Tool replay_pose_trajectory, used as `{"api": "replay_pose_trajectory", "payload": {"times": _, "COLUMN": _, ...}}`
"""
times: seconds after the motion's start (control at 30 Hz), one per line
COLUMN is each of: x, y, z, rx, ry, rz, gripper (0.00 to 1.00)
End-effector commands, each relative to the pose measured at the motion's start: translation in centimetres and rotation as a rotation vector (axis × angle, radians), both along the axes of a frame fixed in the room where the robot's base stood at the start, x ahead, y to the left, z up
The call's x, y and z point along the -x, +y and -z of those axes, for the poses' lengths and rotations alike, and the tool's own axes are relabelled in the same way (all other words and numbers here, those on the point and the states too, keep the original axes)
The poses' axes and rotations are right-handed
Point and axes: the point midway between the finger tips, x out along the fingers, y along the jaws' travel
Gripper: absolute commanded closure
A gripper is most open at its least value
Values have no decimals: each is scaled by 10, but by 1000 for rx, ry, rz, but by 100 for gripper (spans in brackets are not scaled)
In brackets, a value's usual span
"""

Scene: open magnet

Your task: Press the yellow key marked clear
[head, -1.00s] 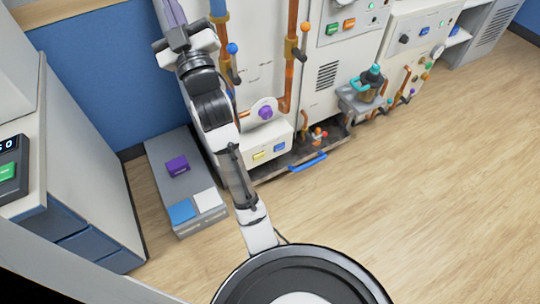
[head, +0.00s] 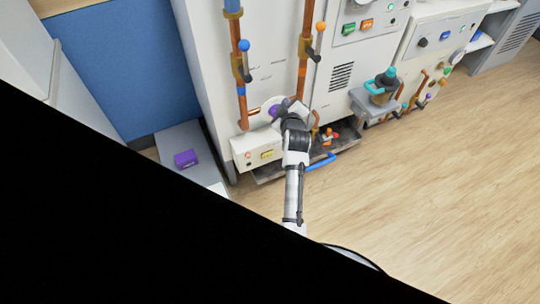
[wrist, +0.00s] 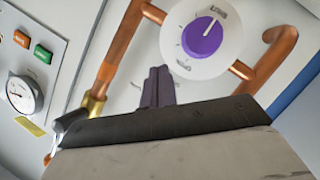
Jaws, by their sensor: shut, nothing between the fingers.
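The yellow key (head: 267,154) sits on the front of a low white box (head: 245,150) at the foot of the white cabinet in the head view. Its marking is too small to read. My gripper (wrist: 159,72) is shut and empty, its dark fingers pointing at the cabinet face in the wrist view. It is close to a round white dial with a purple knob (wrist: 202,37). In the head view my gripper and wrist are above and right of the yellow key, apart from it. My arm hides the blue key beside it. The yellow key is not clearly seen in the wrist view.
Copper pipes (head: 306,45) with levered valves run down the cabinet. A blue handle (head: 321,161) and a dark tray lie at the lower right. A grey box with a purple block (head: 185,158) stands left. The floor (head: 430,170) at right is clear.

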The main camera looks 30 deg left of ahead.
Motion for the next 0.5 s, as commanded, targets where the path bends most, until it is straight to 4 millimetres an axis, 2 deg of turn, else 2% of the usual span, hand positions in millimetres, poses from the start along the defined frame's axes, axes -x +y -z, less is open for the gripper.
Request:
{"api": "replay_pose_trajectory", "payload": {"times": 0.03, "x": 3, "y": -3, "z": 27, "rx": 41, "ry": 30, "rz": -10, "gripper": 100}}
{"api": "replay_pose_trajectory", "payload": {"times": 0.1, "x": 8, "y": -7, "z": 60, "rx": 100, "ry": 60, "rz": -30, "gripper": 100}}
{"api": "replay_pose_trajectory", "payload": {"times": 0.27, "x": 26, "y": -15, "z": 133, "rx": 224, "ry": 126, "rz": -89, "gripper": 100}}
{"api": "replay_pose_trajectory", "payload": {"times": 0.4, "x": 49, "y": -24, "z": 194, "rx": 323, "ry": 180, "rz": -152, "gripper": 100}}
{"api": "replay_pose_trajectory", "payload": {"times": 0.5, "x": 67, "y": -30, "z": 232, "rx": 385, "ry": 212, "rz": -198, "gripper": 100}}
